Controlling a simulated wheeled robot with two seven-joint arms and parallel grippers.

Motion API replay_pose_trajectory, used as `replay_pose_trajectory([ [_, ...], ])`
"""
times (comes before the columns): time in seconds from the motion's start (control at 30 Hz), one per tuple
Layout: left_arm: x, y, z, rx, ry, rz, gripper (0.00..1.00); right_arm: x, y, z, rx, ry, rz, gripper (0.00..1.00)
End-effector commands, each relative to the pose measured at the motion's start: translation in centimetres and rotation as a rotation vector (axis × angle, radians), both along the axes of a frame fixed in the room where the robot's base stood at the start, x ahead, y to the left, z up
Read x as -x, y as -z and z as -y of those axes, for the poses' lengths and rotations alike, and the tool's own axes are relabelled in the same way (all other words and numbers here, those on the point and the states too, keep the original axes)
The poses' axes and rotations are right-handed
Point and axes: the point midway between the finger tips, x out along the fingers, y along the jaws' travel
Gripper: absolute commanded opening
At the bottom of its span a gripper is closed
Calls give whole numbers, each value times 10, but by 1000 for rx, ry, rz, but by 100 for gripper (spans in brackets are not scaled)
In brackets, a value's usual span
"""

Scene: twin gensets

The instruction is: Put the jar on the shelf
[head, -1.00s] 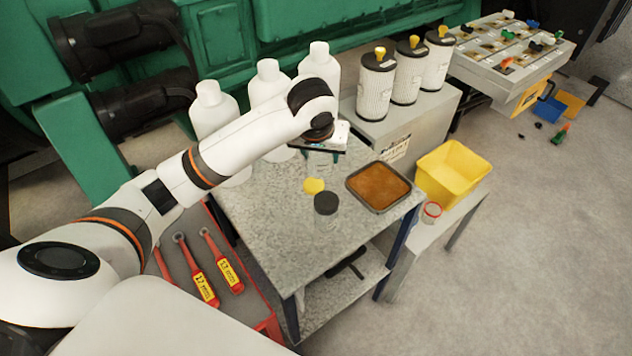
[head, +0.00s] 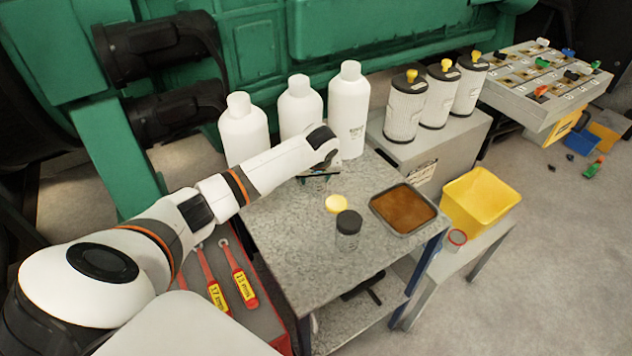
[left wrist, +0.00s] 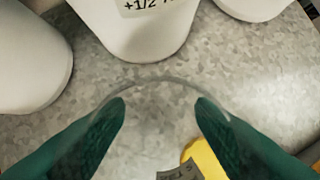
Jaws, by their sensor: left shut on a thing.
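My left gripper (head: 318,174) is low over the grey metal table (head: 285,245), partly hidden by its own wrist in the head view. In the left wrist view its two green fingers (left wrist: 162,118) are shut on a clear, see-through jar (left wrist: 165,82), whose round rim shows as a faint arc between them. I cannot tell whether the jar touches the table. The table's lower shelf (head: 340,335) shows beneath the top. My right gripper is not in view.
Several white bottles (head: 350,110) stand along the table's back. A brown-filled tray (head: 404,209) is at its right. A black item (head: 365,285) is on the lower shelf.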

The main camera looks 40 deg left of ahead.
Motion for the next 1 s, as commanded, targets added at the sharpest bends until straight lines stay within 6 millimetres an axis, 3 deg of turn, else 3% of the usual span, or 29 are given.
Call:
replay_pose_trajectory([
  [0.17, 0, 20, 0, 0, 1, -2, 28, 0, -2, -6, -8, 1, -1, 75],
  [0.53, 0, 24, 1, 0, 1, 0, 28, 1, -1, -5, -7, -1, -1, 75],
  [0.57, 0, 25, 0, 0, 1, 0, 52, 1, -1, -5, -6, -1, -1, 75],
  [0.7, 0, 24, 0, 0, 1, 0, 72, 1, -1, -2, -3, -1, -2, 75],
  [1.0, 0, 22, 0, -1, 1, 0, 72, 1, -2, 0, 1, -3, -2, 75],
])
